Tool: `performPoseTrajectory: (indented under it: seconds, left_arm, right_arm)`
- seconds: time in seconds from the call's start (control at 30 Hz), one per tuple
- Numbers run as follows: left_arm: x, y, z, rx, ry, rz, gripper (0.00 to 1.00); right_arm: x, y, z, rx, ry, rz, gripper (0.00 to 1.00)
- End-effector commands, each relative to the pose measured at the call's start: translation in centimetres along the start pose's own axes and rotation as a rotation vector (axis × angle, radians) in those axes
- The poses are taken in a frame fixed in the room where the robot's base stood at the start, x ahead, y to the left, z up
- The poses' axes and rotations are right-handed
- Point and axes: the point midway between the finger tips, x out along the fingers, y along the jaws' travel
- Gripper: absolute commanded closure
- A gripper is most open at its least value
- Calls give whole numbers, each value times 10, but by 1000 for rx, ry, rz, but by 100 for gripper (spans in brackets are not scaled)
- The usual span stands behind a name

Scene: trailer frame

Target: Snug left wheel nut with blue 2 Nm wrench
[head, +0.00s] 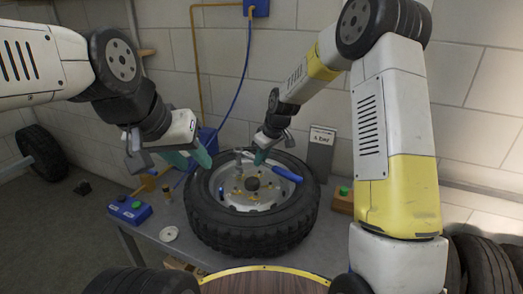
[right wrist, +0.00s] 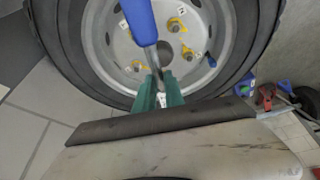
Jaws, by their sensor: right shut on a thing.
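A wheel with a black tyre (head: 207,215) lies flat on the bench, its grey rim facing up. Several yellow-marked nuts (head: 252,205) ring the dark hub; they also show in the right wrist view (right wrist: 176,24). Which one is the left nut I cannot tell. My right gripper (head: 260,158) is shut on the wrench, above the rim's far side. The wrench's blue handle (head: 286,173) points right over the rim; in the right wrist view the handle (right wrist: 138,18) extends away from the teal fingers (right wrist: 158,92). My left gripper (head: 188,158) is open and empty, above the tyre's far left.
A blue box with green buttons (head: 130,210) and a white disc (head: 169,233) lie left of the wheel. A grey labelled panel (head: 320,158) stands behind right, near an orange box with a green button (head: 343,198). More tyres (head: 485,262) stand at lower right.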

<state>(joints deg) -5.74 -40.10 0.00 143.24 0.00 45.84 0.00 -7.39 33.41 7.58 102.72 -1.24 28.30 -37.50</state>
Motion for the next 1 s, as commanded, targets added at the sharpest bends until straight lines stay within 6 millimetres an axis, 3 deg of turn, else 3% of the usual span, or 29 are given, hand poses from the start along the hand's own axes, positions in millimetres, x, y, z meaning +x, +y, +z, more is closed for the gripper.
performPoseTrajectory:
  seconds: [1.0]
  left_arm:
    - [0,0,0,0,0,0,64]
  right_arm:
    - [15,0,6,-1,1,1,100]
